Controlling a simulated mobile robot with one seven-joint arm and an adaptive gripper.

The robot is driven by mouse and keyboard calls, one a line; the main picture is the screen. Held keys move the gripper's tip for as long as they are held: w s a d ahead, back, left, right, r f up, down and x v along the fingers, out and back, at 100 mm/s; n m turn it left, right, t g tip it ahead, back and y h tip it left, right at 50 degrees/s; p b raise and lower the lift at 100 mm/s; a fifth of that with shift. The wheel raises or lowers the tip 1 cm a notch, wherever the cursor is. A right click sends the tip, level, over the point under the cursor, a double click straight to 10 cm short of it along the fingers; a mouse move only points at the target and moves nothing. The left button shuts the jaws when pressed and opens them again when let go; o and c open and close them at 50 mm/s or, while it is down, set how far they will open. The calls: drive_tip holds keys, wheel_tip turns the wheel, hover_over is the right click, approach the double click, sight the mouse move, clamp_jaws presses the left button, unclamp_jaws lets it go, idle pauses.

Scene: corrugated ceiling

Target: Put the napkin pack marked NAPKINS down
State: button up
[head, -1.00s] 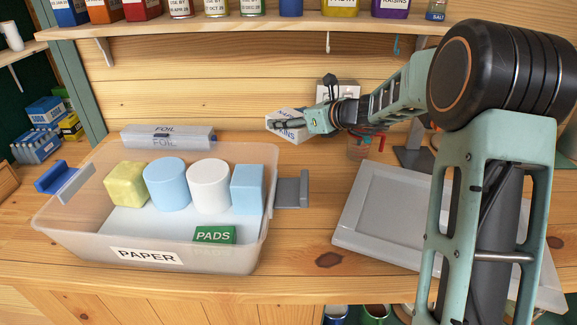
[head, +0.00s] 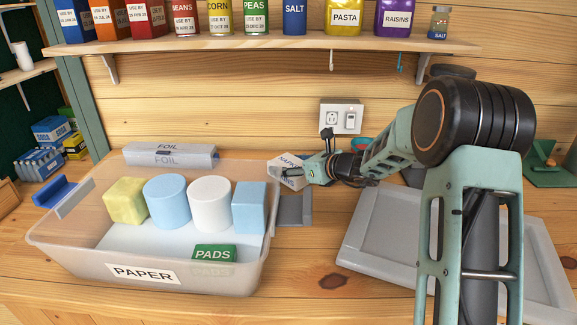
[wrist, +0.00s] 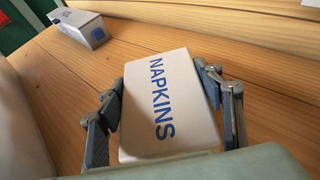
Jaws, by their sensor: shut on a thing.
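The napkin pack is a white block with blue NAPKINS lettering; it shows in the head view (head: 286,162) behind the bin's right rear corner, and fills the middle of the wrist view (wrist: 150,120). My gripper (head: 296,173) is shut on it, with one finger on each side in the wrist view (wrist: 162,88). The lettered face points up toward the wrist camera. The pack is low over the wooden counter (head: 300,270); I cannot tell whether it touches. My fingers partly cover it in the head view.
The clear PAPER bin (head: 142,274) holds several items. A foil box (head: 170,154) lies behind it, and also shows in the wrist view (wrist: 78,26). A grey panel (head: 385,250) lies at right, under my arm. The wall socket (head: 341,117) is behind my gripper.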

drive_tip(key=shift+f, duration=0.2)
drive_tip(key=o, duration=1.2)
drive_tip(key=shift+r, duration=0.1)
drive_tip(key=shift+r, duration=0.15)
drive_tip(key=shift+s+d+r, duration=0.15)
drive_tip(key=shift+d, duration=0.1)
drive_tip(key=v, duration=1.1)
drive_tip(key=shift+s+d+r+p, duration=0.1)
drive_tip(key=shift+s+p, duration=0.05)
drive_tip(key=shift+p, duration=0.2)
